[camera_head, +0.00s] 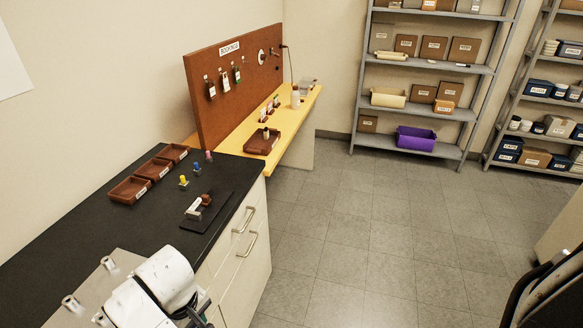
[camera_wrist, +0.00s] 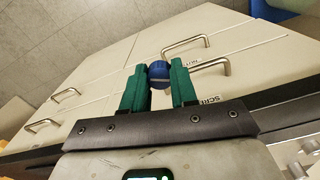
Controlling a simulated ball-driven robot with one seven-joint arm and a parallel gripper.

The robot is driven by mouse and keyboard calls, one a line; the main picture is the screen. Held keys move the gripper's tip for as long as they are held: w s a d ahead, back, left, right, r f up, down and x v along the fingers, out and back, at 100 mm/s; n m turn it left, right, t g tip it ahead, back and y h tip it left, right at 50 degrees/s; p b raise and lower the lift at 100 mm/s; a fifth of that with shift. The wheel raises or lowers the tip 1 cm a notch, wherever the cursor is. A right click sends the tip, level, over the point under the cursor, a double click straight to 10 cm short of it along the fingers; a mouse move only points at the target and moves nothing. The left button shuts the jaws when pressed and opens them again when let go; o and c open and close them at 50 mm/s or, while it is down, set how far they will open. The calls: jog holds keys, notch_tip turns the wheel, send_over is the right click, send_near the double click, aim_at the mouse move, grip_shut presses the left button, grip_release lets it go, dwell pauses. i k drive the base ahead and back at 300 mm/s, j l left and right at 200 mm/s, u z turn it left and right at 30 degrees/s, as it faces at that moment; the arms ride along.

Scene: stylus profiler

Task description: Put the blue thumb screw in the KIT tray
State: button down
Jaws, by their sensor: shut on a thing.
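My gripper (camera_wrist: 158,88) shows in the wrist view with its two green fingers closed on the blue thumb screw (camera_wrist: 159,71). The screw's round blue head sits between the fingertips, in front of white drawers. In the head view I cannot make out the screw. Three brown labelled trays stand in a row on the black bench: a near tray (camera_head: 121,196), a middle tray (camera_head: 145,176) and a far tray (camera_head: 180,158). Another brown labelled tray (camera_head: 270,149) is on the yellow bench. The labels are too small to tell which tray is KIT.
Yellow (camera_head: 197,171) and pink (camera_head: 208,156) topped pieces stand on the black bench (camera_head: 60,250), near a dark plate (camera_head: 222,205) carrying a small device. Drawer handles (camera_head: 247,219) stick out from its front. A brown pegboard (camera_head: 215,110) rises behind. The floor (camera_head: 370,240) is clear.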

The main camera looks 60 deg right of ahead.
aim_at(263, 141)
jog(key=i+l+z, duration=0.3)
jog(key=z, duration=0.15)
jog(key=i+l+z, duration=0.65)
jog(key=i+z, duration=0.2)
jog(key=k, duration=0.05)
